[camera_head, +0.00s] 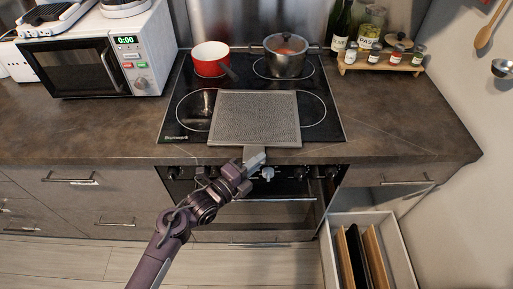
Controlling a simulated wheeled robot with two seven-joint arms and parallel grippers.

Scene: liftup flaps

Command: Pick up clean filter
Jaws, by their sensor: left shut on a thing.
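The filter (254,118) is a flat grey mesh panel with a plain frame. In the head view it shows over the front middle of the black cooktop; I cannot tell if it touches the surface. The fingertips are small and partly hidden at the edge. My right gripper is out of view.
A red pot (210,60) and a steel pot (286,57) stand on the rear of the cooktop (334,125). A microwave (85,65) is at left, a spice rack (382,63) at right. An open drawer (333,262) holds boards at lower right. The right counter (425,125) is clear.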

